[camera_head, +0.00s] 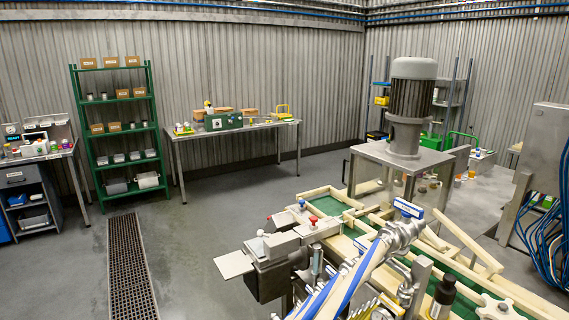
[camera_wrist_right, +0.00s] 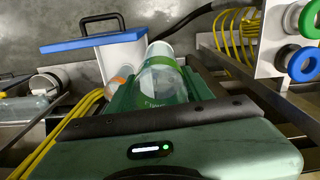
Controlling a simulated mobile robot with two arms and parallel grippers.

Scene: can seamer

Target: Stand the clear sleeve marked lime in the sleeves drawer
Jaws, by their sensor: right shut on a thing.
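A clear sleeve (camera_wrist_right: 160,75) with a green band and faint lettering shows in the right wrist view. My right gripper (camera_wrist_right: 158,88) is shut on it; its green fingers lie along both sides. The lettering is too small to read for sure. The head view shows neither gripper, and my left gripper is in no view. A grey workbench cabinet (camera_head: 22,180) with a labelled drawer front stands at the far left of the head view. I cannot tell whether that is the sleeves drawer.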

